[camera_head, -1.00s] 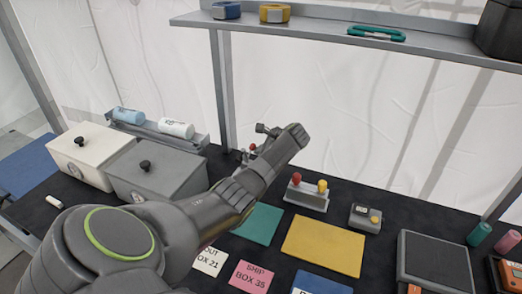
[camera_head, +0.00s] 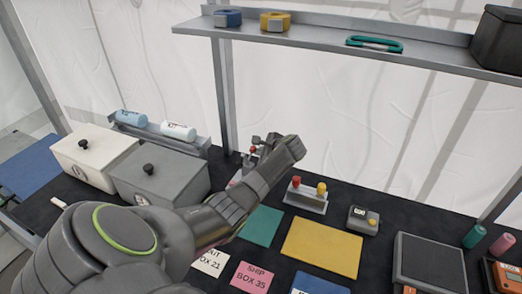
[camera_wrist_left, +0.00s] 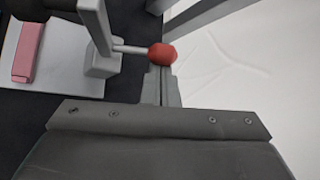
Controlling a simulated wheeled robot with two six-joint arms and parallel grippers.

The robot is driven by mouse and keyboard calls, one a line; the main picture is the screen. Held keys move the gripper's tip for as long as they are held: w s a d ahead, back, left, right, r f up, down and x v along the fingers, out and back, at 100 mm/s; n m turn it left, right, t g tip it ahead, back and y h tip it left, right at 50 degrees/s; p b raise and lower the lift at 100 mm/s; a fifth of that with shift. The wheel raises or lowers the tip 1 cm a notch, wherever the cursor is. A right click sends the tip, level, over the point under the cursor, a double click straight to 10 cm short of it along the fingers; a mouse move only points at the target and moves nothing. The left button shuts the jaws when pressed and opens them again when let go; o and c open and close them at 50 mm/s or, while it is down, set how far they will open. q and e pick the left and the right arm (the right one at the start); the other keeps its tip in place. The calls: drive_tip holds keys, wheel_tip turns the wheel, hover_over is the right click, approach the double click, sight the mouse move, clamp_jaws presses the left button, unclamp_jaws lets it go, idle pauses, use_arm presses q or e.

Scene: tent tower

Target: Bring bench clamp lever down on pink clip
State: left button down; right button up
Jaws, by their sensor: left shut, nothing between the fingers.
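The bench clamp shows in the left wrist view with a grey base (camera_wrist_left: 62,68), an upright post and a lever ending in a red knob (camera_wrist_left: 162,54). The pink clip (camera_wrist_left: 28,50) lies on the base to the left. My left gripper (camera_wrist_left: 162,88) is shut and empty, its fingertips right at the red knob; whether they touch it I cannot tell. In the head view my left gripper (camera_head: 268,140) is beside the red knob (camera_head: 253,150), at the back of the bench. My arm hides most of the clamp there. My right gripper is not in view.
A block with red and yellow knobs (camera_head: 306,197) stands right of my left gripper, with a small device (camera_head: 363,220) beyond. Two lidded boxes (camera_head: 160,180) stand left. A shelf post (camera_head: 224,95) rises just behind the clamp. Flat cards (camera_head: 322,247) lie in front.

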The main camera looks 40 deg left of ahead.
sight(253, 150)
use_arm(q)
drive_tip(key=shift+s+d+r+n+t+y+p, duration=0.1)
drive_tip(key=shift+s+r+n+t+y+p, duration=0.2)
drive_tip(key=shift+t+p, duration=0.2)
drive_tip(key=n+t+y+b, duration=0.1)
drive_tip(key=s+n+t+y+b, duration=0.1)
drive_tip(key=s+n+t+b, duration=0.1)
drive_tip(key=shift+s+d+r+t+y, duration=0.25)
drive_tip(key=shift+d+r+t+y, duration=0.05)
drive_tip(key=shift+d+y, duration=0.1)
drive_tip(key=shift+s+d+r+n+t+y+b, duration=0.1)
drive_tip(key=shift+s+r+n+t+y+b, duration=0.15)
drive_tip(key=shift+b, duration=0.3)
drive_tip(key=shift+s+d+r+n+t+y+b, duration=0.15)
drive_tip(key=shift+s+n+b, duration=0.15)
drive_tip(key=shift+b, duration=0.2)
drive_tip(key=shift+s+f, duration=0.1)
drive_tip(key=shift+s, duration=0.05)
